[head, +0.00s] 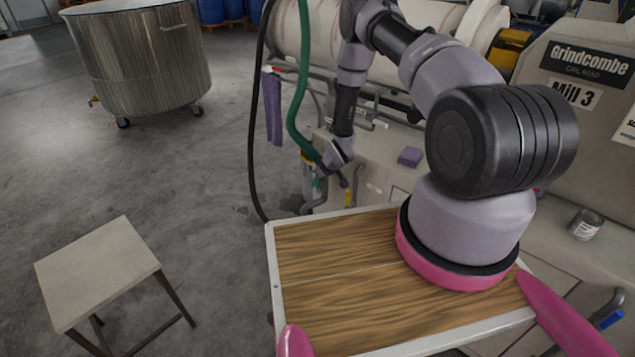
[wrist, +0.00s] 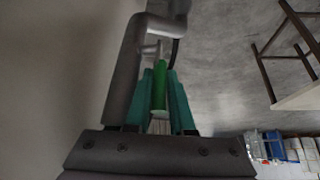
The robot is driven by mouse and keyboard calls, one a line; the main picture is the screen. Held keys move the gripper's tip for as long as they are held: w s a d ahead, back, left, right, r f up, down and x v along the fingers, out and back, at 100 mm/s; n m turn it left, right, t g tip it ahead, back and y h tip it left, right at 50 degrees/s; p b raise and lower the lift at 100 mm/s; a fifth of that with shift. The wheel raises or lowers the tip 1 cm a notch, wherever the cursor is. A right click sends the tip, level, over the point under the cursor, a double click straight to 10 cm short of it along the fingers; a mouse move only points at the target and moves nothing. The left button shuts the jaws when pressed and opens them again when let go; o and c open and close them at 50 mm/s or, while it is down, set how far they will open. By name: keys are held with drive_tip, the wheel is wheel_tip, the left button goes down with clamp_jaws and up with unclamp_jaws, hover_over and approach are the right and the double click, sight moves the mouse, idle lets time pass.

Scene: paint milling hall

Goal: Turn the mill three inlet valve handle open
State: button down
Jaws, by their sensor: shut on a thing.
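The green valve handle (wrist: 158,92) shows in the wrist view between the two teal fingers of my gripper (wrist: 159,100). The fingers are shut on it, one on each side. Its far end lies near a grey bent pipe (wrist: 128,75) on the left. In the head view my gripper (head: 322,172) is low beside the machine's pale housing, close to a green hose and grey pipework. The handle is too small and covered there to make out. The "Mill 3" label (head: 575,93) is on the machine at the right. I cannot tell how far the handle is turned.
A green hose (head: 296,110) and a black hose (head: 254,120) hang beside my arm. A blue-handled fitting (head: 611,319) is at lower right. A small stool (head: 97,268) and a large steel vat (head: 140,60) stand on otherwise open floor at left.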

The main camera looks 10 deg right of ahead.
drive_tip(key=c, duration=0.8)
unclamp_jaws()
drive_tip(key=v, duration=1.1)
drive_tip(key=shift+w, duration=0.1)
